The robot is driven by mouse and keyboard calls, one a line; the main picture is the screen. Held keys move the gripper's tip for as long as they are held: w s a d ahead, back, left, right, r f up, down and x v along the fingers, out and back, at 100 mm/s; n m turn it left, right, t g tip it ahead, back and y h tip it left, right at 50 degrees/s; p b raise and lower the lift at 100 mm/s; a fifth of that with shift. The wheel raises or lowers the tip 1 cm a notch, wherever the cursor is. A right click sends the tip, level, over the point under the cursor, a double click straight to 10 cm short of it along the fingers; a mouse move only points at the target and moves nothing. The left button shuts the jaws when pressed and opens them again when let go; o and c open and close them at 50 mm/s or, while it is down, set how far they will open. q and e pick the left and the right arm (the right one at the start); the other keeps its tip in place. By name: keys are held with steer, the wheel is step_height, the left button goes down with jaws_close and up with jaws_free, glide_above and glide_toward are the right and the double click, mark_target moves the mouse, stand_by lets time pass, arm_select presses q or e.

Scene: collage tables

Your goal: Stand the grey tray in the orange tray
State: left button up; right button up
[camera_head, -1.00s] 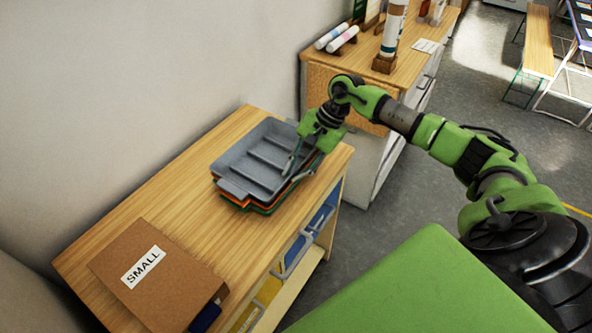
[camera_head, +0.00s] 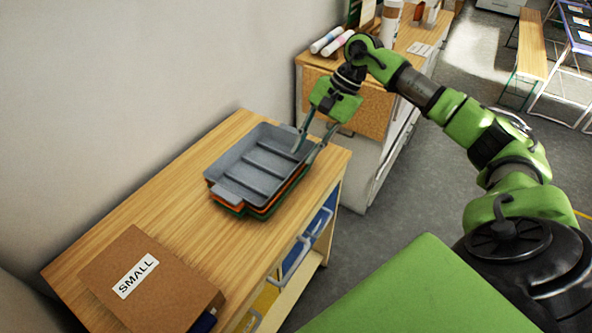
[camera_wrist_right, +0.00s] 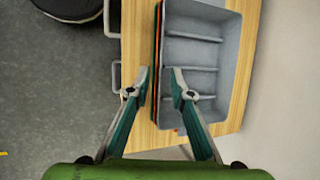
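The grey tray (camera_head: 257,167) has cross dividers and a tab at its near end. It lies flat, open side up, on top of the orange tray (camera_head: 265,208), whose edge shows beneath it. A green tray (camera_head: 233,209) is at the bottom of the stack. My right gripper (camera_head: 304,157) is open and empty at the tray's right side. In the right wrist view the gripper (camera_wrist_right: 160,88) has one finger over the grey tray (camera_wrist_right: 213,65) and the other outside its long edge. I cannot tell whether either finger touches it. My left gripper is not in view.
The stack is on a wooden table (camera_head: 180,210) against the wall. A brown box (camera_head: 150,285) labelled SMALL lies at the table's near left. A cabinet (camera_head: 385,160) with rolls and bottles on top stands beyond the table. Clear wood lies between box and trays.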

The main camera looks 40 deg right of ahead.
steer(key=shift+b+v, duration=0.35)
steer(key=shift+v, duration=1.6)
steer(key=shift+w, duration=0.1)
